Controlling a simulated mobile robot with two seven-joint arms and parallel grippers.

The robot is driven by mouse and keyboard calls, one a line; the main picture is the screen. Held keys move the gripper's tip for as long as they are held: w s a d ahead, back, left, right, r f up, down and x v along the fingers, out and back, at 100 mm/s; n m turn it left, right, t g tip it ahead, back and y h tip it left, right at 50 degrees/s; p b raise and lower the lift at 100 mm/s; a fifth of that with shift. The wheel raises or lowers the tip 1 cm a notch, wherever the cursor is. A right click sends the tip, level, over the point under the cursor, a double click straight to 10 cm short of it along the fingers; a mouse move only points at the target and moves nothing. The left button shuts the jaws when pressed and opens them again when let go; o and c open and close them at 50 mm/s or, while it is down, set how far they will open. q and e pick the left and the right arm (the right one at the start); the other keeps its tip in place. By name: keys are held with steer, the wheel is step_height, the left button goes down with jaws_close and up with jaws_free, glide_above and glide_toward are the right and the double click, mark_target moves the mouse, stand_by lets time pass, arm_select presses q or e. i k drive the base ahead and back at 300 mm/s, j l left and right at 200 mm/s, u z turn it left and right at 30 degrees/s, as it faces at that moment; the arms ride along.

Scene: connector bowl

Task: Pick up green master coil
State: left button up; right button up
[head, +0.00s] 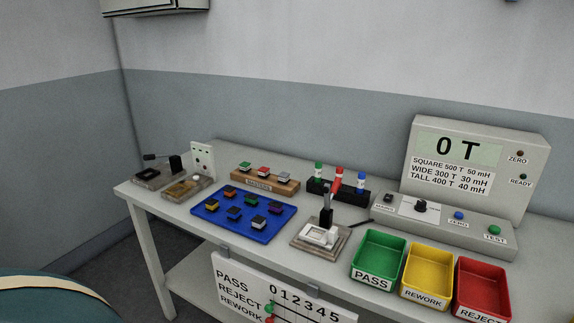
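A small coil with a green top (244,163) sits at the left end of a wooden block (259,185) with a label on its front too small to read surely. A red-topped coil (262,170) and a white-topped coil (285,175) sit to its right on the same block. The block stands at the back of the table, behind a blue tray. Neither of my grippers is in view.
The blue tray (205,209) holds several coloured coils. A black rack (350,194) with green, red and blue capped items stands right of the block. A fixture (336,243), a meter (534,172) and three bins, green (366,279), yellow (412,294) and red (490,312), stand further right.

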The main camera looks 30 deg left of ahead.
mark_target(245, 166)
steer(key=j+z, duration=0.35)
steer(key=j, duration=0.15)
steer(key=k+j+z, duration=0.15)
steer(key=j+z, duration=0.2)
steer(key=j, duration=0.15)
steer(key=k+j+z, duration=0.1)
steer(key=j, duration=0.25)
steer(key=k+j+z, duration=0.15)
steer(key=j, duration=0.2)
steer(key=k+j+z, duration=0.1)
steer(key=j, duration=0.25)
steer(key=k+j, duration=0.15)
steer(key=j, duration=0.2)
steer(key=k+j, duration=0.35)
steer(key=j, duration=0.3)
steer(key=z, duration=0.05)
